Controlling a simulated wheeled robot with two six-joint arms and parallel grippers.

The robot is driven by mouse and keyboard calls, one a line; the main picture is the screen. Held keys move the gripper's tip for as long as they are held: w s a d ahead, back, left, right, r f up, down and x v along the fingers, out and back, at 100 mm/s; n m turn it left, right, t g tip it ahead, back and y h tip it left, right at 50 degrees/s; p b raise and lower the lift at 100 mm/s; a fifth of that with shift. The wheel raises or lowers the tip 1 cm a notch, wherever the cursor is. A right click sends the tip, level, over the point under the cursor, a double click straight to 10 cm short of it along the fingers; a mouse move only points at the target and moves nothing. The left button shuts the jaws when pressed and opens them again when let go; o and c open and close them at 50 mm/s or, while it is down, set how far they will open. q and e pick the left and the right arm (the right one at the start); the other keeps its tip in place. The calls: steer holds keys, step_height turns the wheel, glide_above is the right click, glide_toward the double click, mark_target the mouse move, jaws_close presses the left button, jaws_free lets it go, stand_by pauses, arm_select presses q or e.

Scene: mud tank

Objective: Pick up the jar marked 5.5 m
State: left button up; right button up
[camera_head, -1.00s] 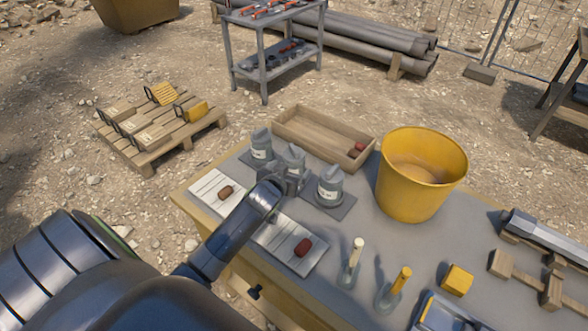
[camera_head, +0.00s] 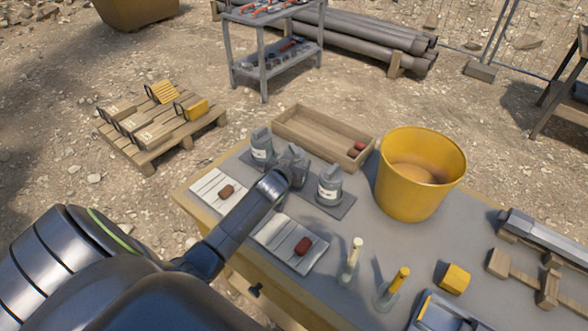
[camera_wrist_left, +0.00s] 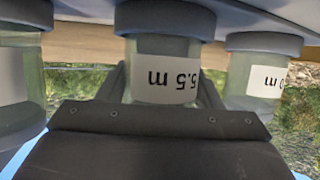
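Three jars with grey ends stand in a row on a dark mat. The jar marked 5.5 m (camera_wrist_left: 165,72) is in the middle of the left wrist view, where its label appears upside down. My left gripper (camera_wrist_left: 165,85) has one finger on either side of this jar; the fingers look open around it, and contact is not clear. In the head view my left gripper (camera_head: 292,168) covers most of the middle jar. My right gripper is not in view.
Neighbouring jars stand close on both sides, at the left (camera_head: 262,150) and right (camera_head: 329,186). A wooden tray (camera_head: 300,128) lies behind them, a yellow bucket (camera_head: 420,180) to the right. White cards with reddish pieces lie in front.

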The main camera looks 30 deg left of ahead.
arm_select(q)
steer(key=c, duration=0.5)
steer(key=shift+r, duration=0.1)
steer(key=shift+c, duration=0.9)
steer(key=shift+r, duration=0.1)
